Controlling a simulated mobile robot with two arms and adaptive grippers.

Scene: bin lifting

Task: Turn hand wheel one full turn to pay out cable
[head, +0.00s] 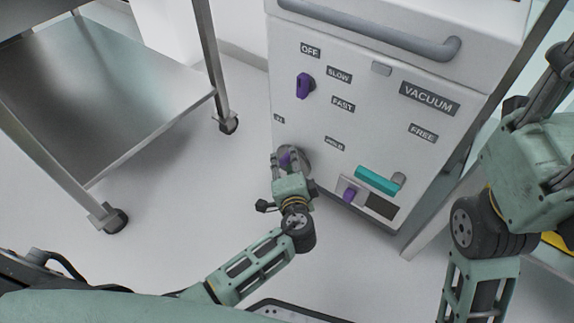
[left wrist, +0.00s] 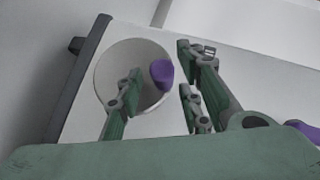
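The hand wheel (head: 304,154) is a grey disc low on the front of the white cabinet; it fills the middle of the left wrist view (left wrist: 113,73). Its purple knob (left wrist: 161,74) sits near the disc's right side there. My left gripper (head: 284,160) is at the wheel and hides part of it. In the left wrist view its fingers (left wrist: 160,92) are spread, with the knob between them and gaps visible on both sides. I cannot tell how deep the knob lies between them. My right gripper (head: 556,75) is at the right edge, partly cut off, away from the wheel.
The white cabinet (head: 360,60) carries a purple switch (head: 303,86), a teal handle (head: 378,180), a purple knob (head: 349,195) and a grey bar handle (head: 380,38). A wheeled metal cart (head: 110,90) stands at left. The floor between cart and cabinet is clear.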

